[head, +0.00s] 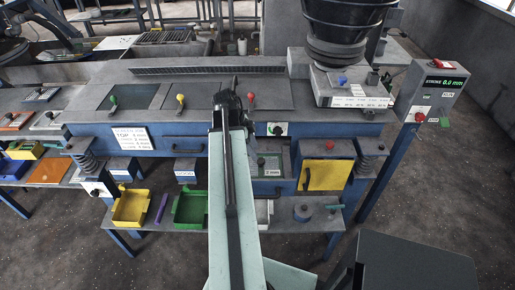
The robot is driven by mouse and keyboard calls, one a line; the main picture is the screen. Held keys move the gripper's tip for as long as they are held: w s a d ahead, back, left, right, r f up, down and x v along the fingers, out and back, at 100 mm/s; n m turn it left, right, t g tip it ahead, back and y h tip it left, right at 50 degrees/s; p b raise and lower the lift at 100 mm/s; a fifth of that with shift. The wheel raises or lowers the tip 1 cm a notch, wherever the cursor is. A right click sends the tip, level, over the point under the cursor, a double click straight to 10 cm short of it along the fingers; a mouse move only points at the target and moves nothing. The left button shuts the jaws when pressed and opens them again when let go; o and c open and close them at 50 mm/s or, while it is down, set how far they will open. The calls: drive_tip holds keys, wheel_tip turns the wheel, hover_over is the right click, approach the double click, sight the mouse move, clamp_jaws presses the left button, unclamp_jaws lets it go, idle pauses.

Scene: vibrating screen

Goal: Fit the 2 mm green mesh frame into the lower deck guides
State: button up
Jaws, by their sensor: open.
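A green-edged mesh panel (266,162) marked 2 mm shows in an opening at the front of the blue screening machine, just right of my arm. A small dark knob stands on its front part. Its left side is hidden behind my arm, so I cannot tell how it sits in the guides. The dark end of my arm, with my gripper (234,100), is over the machine's top, above and left of the panel and apart from it. The fingers are small and dark against the deck. I see nothing held in them.
A yellow door (327,175) stands right of the panel. A black hopper (337,25) stands at the top right. A dark box (410,262) is at lower right.

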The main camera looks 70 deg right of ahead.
drive_tip(key=shift+w+a+r, duration=0.1)
drive_tip(key=shift+w+r, duration=0.15)
drive_tip(key=shift+r, duration=0.45)
drive_tip(key=w+a+n+t+h, duration=0.15)
drive_tip(key=w+a+n, duration=0.65)
drive_tip(key=w+a, duration=1.75)
drive_tip(key=w+a+n+t+y, duration=0.1)
drive_tip(key=w+a+n, duration=0.1)
drive_tip(key=a+n, duration=0.6)
drive_tip(key=w+a+f+n+y, duration=0.1)
drive_tip(key=w+a+n, duration=0.2)
drive_tip(key=a+n, duration=0.5)
drive_tip(key=w+a+f+n+t+y, duration=0.1)
drive_tip(key=w+a+n, duration=0.1)
drive_tip(key=a+n, duration=0.6)
drive_tip(key=a, duration=0.6)
drive_tip(key=shift+w+t, duration=0.3)
drive_tip(key=shift+t, duration=0.05)
